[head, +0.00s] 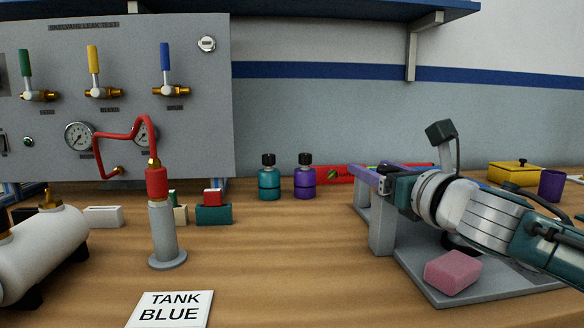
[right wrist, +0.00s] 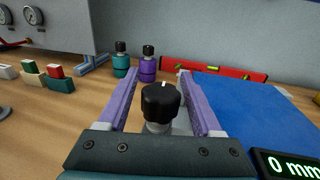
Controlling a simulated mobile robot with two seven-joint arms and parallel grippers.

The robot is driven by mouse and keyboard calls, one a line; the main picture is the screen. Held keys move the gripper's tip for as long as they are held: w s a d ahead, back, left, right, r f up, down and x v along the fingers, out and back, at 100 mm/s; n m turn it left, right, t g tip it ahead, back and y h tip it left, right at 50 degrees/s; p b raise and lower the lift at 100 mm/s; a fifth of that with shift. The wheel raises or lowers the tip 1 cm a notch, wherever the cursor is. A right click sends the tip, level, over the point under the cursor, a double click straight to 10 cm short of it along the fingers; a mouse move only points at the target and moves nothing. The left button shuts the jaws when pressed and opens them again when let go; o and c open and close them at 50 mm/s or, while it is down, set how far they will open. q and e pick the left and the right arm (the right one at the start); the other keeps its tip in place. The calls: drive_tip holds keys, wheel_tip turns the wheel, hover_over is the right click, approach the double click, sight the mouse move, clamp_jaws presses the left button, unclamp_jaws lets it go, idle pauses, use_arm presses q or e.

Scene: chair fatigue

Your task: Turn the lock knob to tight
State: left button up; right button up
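The lock knob (right wrist: 161,103) is black with a small white mark at its far top edge and sits on a pale metal stem. My right gripper (right wrist: 164,82) is open. In the right wrist view its two purple fingers stand on either side of the knob, with visible gaps. In the head view the right gripper (head: 373,174) is over the grey test stand (head: 381,232), pointing left, and the knob is hidden there. A tight marking cannot be made out. My left gripper is not in view.
A pink sponge (head: 452,271) lies on the stand's base plate. Teal (head: 269,180) and purple (head: 305,180) bottles and a red level (right wrist: 215,69) are behind. A blue panel (right wrist: 250,110) and a "0 mm" display (right wrist: 288,165) are right of the gripper. The middle bench is mostly clear.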

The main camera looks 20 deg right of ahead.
clamp_jaws()
idle(0.3)
drive_tip(key=shift+m+h, duration=0.3)
drive_tip(key=shift+h, duration=0.2)
drive_tip(key=m+g+h+b, duration=0.1)
drive_tip(key=m+h, duration=0.1)
drive_tip(key=h, duration=0.1)
drive_tip(key=d+m+g+h, duration=0.1)
drive_tip(key=m+h, duration=0.1)
drive_tip(key=h, duration=0.1)
drive_tip(key=shift+s+m+h+b, duration=0.1)
drive_tip(key=shift+m+h+b, duration=0.2)
drive_tip(key=shift+b, duration=0.05)
drive_tip(key=m+g+h, duration=0.1)
drive_tip(key=m+g+h+b, duration=0.1)
drive_tip(key=h, duration=0.1)
drive_tip(key=shift+s+d+f+m+h+b, duration=0.1)
drive_tip(key=shift+s+d+m+h+b, duration=0.1)
drive_tip(key=shift+d+m+h+b, duration=0.1)
drive_tip(key=m+g+h+b, duration=0.1)
drive_tip(key=m+g+b, duration=0.1)
drive_tip(key=g+b, duration=0.1)
drive_tip(key=s+m+g+h+b, duration=0.1)
drive_tip(key=m+g+h+b, duration=0.1)
drive_tip(key=g+b, duration=0.1)
drive_tip(key=d+m+g+h+b, duration=0.1)
drive_tip(key=m+g+h+b, duration=0.1)
drive_tip(key=b, duration=0.3)
drive_tip(key=shift+s+g, duration=0.25)
drive_tip(key=shift+g, duration=0.15)
